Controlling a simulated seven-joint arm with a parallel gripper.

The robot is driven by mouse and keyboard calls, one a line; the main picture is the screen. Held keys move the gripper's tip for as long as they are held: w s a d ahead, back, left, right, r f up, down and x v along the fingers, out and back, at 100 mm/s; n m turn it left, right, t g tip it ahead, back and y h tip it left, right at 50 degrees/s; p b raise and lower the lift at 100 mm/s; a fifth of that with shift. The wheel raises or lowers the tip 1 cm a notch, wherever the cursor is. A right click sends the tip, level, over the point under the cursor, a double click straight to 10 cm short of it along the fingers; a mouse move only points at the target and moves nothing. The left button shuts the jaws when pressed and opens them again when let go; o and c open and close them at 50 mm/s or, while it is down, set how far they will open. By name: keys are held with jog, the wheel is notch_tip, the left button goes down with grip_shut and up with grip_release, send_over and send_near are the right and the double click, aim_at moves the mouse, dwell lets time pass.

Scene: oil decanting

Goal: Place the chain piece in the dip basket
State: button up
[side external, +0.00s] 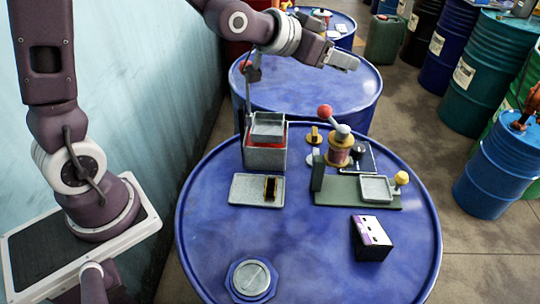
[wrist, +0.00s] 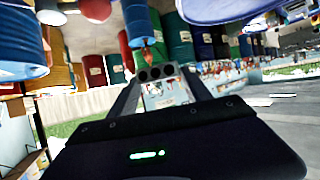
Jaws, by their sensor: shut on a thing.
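My gripper (side external: 342,61) is raised above the far drum top, to the right of and higher than the basket. In the wrist view its fingertips (wrist: 155,76) are closed on a small dark piece with round lobes (wrist: 155,73), which looks like the chain piece. The side view does not show the piece clearly. The dip basket (side external: 267,126) is a grey metal pan with an upright handle, seated at the top of a grey tank with a red band (side external: 265,157) on the near blue drum. The basket's inside is only partly visible.
A pale tray (side external: 243,190) holding a black and brass part lies before the tank. Right of it stands a green-based fixture (side external: 330,198) with a red-knobbed lever (side external: 325,112). A black box (side external: 371,238) and a drum cap (side external: 251,279) sit nearer. The near drum top's front is mostly clear.

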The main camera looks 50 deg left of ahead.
notch_tip(320, 180, down, 4)
jog(key=a+n+y, duration=0.1)
jog(key=a+y, duration=0.1)
jog(key=s+d+m+h, duration=0.1)
jog(key=d+h, duration=0.1)
jog(key=d, duration=0.1)
jog(key=s+d+m+g+h, duration=0.1)
jog(key=d+m+h, duration=0.1)
jog(key=d, duration=0.1)
jog(key=s+d+m+h, duration=0.1)
jog(key=d+m+h, duration=0.1)
jog(key=d, duration=0.2)
jog(key=shift+s+g+h, duration=0.3)
jog(key=shift+s, duration=0.05)
jog(key=s+d+f+m+g+h, duration=0.3)
jog(key=s+d+m+g+h, duration=0.25)
jog(key=s, duration=0.35)
jog(key=m, duration=0.2)
send_over(322, 221)
jog(key=shift+n, duration=0.25)
notch_tip(322, 221, down, 13)
jog(key=shift+f, duration=0.2)
jog(key=shift+y, duration=0.25)
jog(key=shift+f, duration=2.35)
jog(key=shift+f, duration=0.1)
jog(key=o, duration=1.2)
